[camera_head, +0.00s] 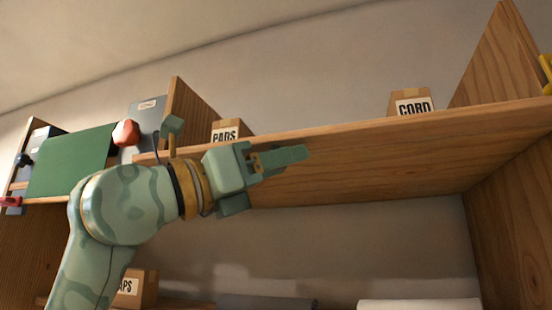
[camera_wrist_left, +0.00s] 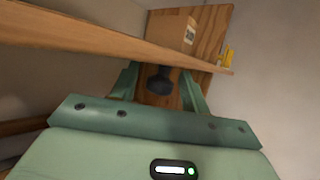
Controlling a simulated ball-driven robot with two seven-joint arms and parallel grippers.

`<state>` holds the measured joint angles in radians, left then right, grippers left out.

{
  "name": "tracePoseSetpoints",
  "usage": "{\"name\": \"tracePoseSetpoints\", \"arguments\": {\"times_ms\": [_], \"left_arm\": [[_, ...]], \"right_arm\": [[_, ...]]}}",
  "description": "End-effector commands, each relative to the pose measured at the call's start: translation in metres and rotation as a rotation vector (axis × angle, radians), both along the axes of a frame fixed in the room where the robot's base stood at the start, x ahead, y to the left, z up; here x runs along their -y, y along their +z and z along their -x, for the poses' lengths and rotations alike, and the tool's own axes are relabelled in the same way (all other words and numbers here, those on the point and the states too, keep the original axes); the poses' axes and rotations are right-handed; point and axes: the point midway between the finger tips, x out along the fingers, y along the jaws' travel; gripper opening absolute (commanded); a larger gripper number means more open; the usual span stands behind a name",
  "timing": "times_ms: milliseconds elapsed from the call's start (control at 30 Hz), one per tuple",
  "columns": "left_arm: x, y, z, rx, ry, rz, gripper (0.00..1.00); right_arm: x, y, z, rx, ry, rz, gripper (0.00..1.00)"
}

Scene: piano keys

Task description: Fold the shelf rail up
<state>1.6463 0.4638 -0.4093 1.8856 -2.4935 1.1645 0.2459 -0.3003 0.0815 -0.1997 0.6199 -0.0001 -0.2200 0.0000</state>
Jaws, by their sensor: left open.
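The wooden shelf (camera_head: 400,140) runs across the head view, its long front edge sloping up to the right. I cannot tell apart a separate rail along this edge. My left gripper (camera_head: 290,158) is in front of the shelf's left-middle part, just below the front edge, its fingers pointing right. It is open. In the left wrist view, a dark round knob (camera_wrist_left: 160,80) shows between the spread fingers (camera_wrist_left: 160,90), just below the wooden edge (camera_wrist_left: 110,38); I cannot tell whether it touches them. My right gripper is not in view.
Boxes marked PADS (camera_head: 226,131) and CORD (camera_head: 412,104) stand on the shelf. A yellow part (camera_head: 546,72) is at the right upright (camera_head: 500,65). A green panel (camera_head: 72,160) and a red knob (camera_head: 125,133) are at left. Another box (camera_head: 142,288) is below.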

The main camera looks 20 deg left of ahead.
Motion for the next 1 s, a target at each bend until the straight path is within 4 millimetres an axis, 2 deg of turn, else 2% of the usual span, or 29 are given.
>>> {"name": "tracePoseSetpoints", "arguments": {"times_ms": [67, 167, 200, 233, 667, 1000], "left_arm": [[0.000, 0.000, 0.000, 0.000, 0.000, 0.000, 0.46], [0.000, 0.000, 0.000, -0.001, 0.000, 0.001, 0.21], [0.000, 0.000, 0.000, -0.001, 0.000, 0.001, 0.10], [0.000, 0.000, 0.000, -0.001, 0.000, 0.001, 0.04], [-0.001, 0.005, 0.003, -0.066, 0.002, -0.003, 0.04], [-0.002, 0.020, 0.009, -0.323, 0.006, -0.009, 0.04]], "right_arm": [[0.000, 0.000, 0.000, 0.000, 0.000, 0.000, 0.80], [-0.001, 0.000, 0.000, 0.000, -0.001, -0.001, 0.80], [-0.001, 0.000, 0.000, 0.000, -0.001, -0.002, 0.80], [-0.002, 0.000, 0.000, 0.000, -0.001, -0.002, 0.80], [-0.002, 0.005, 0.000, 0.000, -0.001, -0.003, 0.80], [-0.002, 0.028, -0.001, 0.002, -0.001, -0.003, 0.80]]}}
